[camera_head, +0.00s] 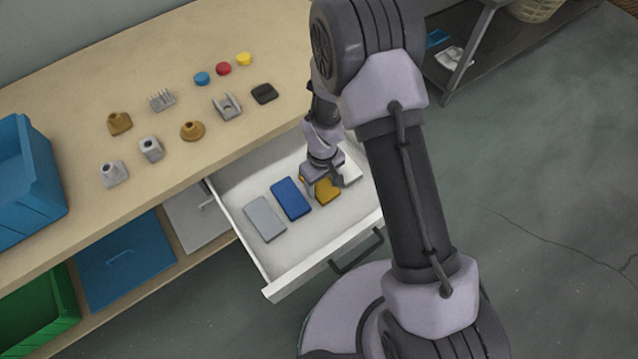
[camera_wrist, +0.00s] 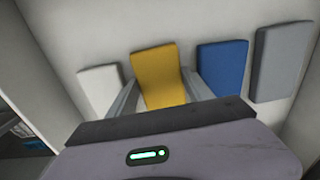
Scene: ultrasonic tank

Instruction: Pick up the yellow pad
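The yellow pad (camera_head: 327,191) lies in the open white drawer (camera_head: 273,278), partly hidden by my gripper in the head view. My gripper (camera_head: 321,184) is down in the drawer at this pad. In the wrist view the yellow pad (camera_wrist: 158,76) shows between the two spread fingers of my gripper (camera_wrist: 162,84), one finger on each side. A gap shows on the left side of the pad; on the right the finger is very near it. I cannot tell whether it touches.
In the drawer, a blue pad (camera_wrist: 222,68) and a grey pad (camera_wrist: 283,60) lie right of the yellow pad in the wrist view, a white pad (camera_wrist: 102,87) left. The drawer walls stand close around. The worktop (camera_head: 150,205) holds several small parts and a blue bin (camera_head: 40,160).

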